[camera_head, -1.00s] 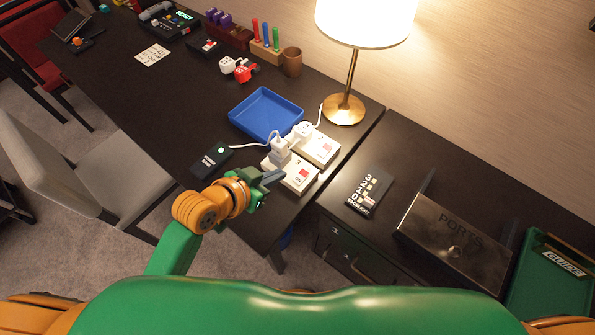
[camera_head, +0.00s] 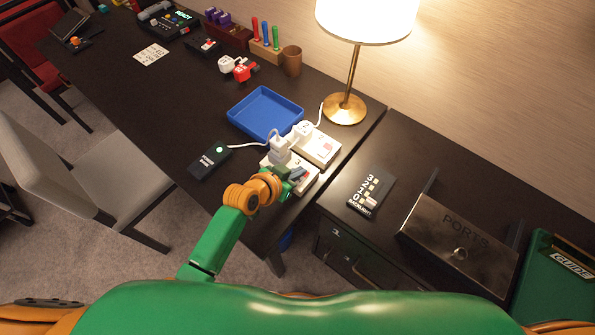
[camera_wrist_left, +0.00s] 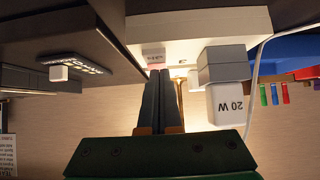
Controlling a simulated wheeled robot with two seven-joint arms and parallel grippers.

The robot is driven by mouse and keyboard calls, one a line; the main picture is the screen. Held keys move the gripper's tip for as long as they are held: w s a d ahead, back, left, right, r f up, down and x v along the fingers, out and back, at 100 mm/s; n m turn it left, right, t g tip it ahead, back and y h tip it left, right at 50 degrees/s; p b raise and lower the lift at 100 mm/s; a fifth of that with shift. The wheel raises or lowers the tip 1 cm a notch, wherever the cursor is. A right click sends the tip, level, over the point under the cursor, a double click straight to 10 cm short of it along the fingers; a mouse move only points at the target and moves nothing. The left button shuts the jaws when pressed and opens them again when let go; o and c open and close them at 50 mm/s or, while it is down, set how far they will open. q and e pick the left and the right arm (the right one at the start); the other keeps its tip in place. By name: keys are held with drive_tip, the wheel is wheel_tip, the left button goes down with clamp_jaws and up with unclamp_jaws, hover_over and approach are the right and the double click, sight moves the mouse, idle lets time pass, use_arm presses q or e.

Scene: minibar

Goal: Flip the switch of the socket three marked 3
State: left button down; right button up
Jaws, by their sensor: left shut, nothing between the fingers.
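Socket three (camera_head: 310,181) is a white block marked 3 near the table's front edge. A white plug (camera_head: 279,149) stands in it; this plug, marked 20 W, also shows in the left wrist view (camera_wrist_left: 228,103). My left gripper (camera_head: 299,173) is shut and empty, with its fingertips over the block's switch side, and hides most of the switch in the head view. In the left wrist view the block (camera_wrist_left: 200,30) is upside down, and the reddish switch (camera_wrist_left: 152,57) lies just beyond the fingertips (camera_wrist_left: 161,73). I cannot tell whether they touch. My right gripper is out of view.
A second white socket (camera_head: 322,150) with a plug stands right behind. A black box with a green light (camera_head: 210,160) and a blue tray (camera_head: 265,112) are to the left. A lamp (camera_head: 345,108) stands behind; a black slider panel (camera_head: 370,193) lies right.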

use_arm(q)
drive_tip(key=shift+w+f, duration=0.1)
drive_tip(key=shift+f, duration=0.35)
drive_tip(key=shift+r, duration=0.15)
drive_tip(key=shift+d, duration=0.1)
drive_tip(key=shift+w+d+r, duration=0.2)
drive_tip(key=shift+w+d, duration=0.2)
drive_tip(key=shift+w, duration=0.25)
